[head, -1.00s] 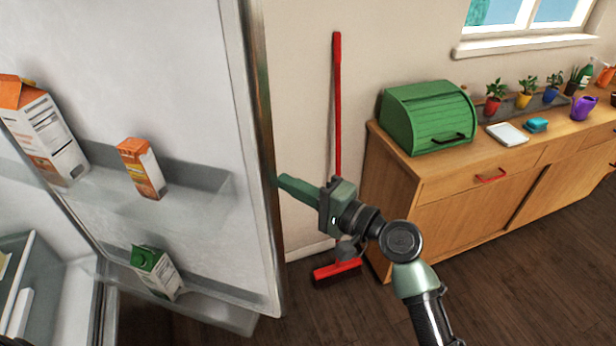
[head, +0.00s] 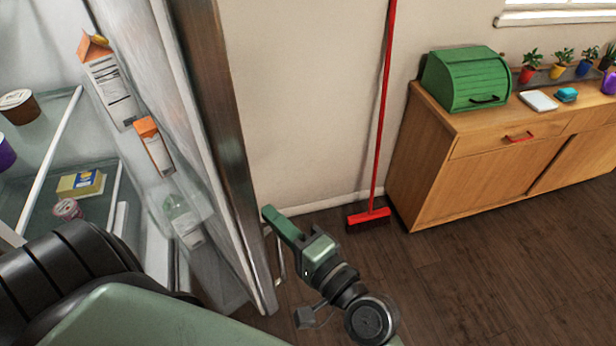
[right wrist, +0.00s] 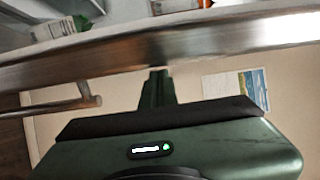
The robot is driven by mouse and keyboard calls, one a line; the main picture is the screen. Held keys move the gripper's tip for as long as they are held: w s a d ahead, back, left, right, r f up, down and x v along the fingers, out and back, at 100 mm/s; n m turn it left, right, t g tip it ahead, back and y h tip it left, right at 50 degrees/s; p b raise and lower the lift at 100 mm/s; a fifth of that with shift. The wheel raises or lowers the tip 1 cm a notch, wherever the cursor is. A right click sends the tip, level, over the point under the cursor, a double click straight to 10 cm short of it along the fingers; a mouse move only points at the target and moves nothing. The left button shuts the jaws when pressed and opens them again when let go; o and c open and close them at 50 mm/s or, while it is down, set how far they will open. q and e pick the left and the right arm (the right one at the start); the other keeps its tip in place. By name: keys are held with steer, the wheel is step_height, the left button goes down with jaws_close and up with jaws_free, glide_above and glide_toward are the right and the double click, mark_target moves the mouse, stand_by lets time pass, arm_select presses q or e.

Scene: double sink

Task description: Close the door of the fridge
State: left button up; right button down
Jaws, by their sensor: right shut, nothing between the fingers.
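The fridge door (head: 218,105) stands open in the head view, seen nearly edge-on, with its shelved inner face to the left. In the right wrist view its metal edge (right wrist: 220,38) crosses the top. A metal bar handle (head: 281,258) is on its outer side, also seen in the right wrist view (right wrist: 70,105). My right gripper (head: 267,212) is shut and empty, on the outer side of the door beside its edge; its fingertips (right wrist: 157,76) appear at or very near the door. Whether they touch is unclear. My left gripper is out of view.
Door shelves hold a large orange-topped carton (head: 108,85), a small orange carton (head: 153,147) and a green-topped carton (head: 183,220). Fridge shelves hold a yellow box (head: 80,184) and cups. A red broom (head: 380,130) leans by a wooden cabinet (head: 450,175). Floor at right is clear.

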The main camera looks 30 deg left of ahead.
steer(key=s+a+p, duration=0.2)
steer(key=s+a, duration=0.2)
steer(key=s, duration=0.8)
steer(key=shift+a, duration=0.2)
steer(key=shift+f, duration=0.1)
